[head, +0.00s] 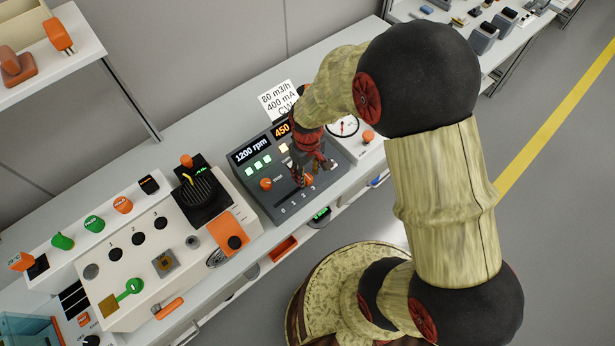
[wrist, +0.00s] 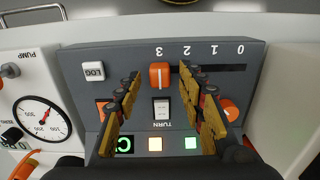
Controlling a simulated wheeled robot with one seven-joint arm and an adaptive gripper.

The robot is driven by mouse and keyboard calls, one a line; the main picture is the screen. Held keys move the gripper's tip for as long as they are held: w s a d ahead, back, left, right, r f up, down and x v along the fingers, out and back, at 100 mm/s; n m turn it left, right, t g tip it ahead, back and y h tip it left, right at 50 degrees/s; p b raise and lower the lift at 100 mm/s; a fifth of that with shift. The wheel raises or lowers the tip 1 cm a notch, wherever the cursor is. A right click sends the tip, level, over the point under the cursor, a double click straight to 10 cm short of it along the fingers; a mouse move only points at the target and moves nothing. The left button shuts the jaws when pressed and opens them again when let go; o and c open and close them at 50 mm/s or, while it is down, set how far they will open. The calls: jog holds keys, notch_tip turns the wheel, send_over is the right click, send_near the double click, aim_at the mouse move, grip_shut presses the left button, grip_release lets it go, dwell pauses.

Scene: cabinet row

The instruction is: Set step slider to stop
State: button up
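The orange slider knob (wrist: 159,76) sits in a dark slot on a grey control panel (wrist: 95,62). It stands at the 3 end of a scale marked 0 to 3; the empty slot (wrist: 225,68) runs to the right towards 0 in the wrist view. In the head view the knob (head: 309,180) shows just below my gripper (head: 312,170). In the wrist view my gripper (wrist: 160,74) is open. Its two fingers are on either side of the knob, with gaps visible between them and it. I cannot tell how far the fingertips are above the panel.
The panel has an orange rotary knob (head: 266,184), lit buttons (wrist: 155,144) and a 1200 rpm display (head: 250,150). A white pump unit (wrist: 32,105) with a round gauge stands beside it. A white console (head: 150,245) and a black device with orange knob (head: 203,190) stand left in the head view.

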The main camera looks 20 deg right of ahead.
jog(key=shift+f, duration=1)
jog(key=shift+c, duration=1.1)
jog(key=c, duration=0.8)
